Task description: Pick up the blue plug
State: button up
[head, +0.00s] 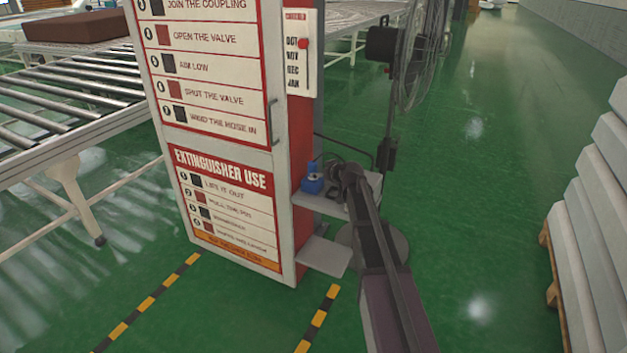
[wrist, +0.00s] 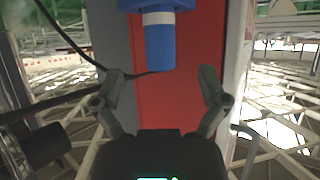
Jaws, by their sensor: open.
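The blue plug (head: 313,181) stands on a small grey shelf (head: 313,199) on the side of the red and white cabinet. In the wrist view, the plug (wrist: 160,42) is blue with a white band. It shows at the top centre, just beyond the fingertips and in line with the space between them. My gripper (wrist: 160,76) is open and empty, with one finger on each side of that space. In the head view, my gripper is close on the right of the plug and partly hidden by my arm. I see no contact with the plug.
The cabinet (head: 225,212) stands left of the shelf, with a second lower shelf (head: 324,255) below. A black fan (head: 420,50) stands behind. A roller conveyor (head: 60,95) is at left and stacked pale mattresses (head: 600,210) at right. Green floor between is clear.

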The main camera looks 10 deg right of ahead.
jog(key=shift+b+x, duration=0.35)
jog(key=shift+x, duration=1)
jog(key=shift+b+x, duration=1.35)
jog(key=shift+x, duration=1.25)
jog(key=shift+s, duration=0.1)
grip_shut()
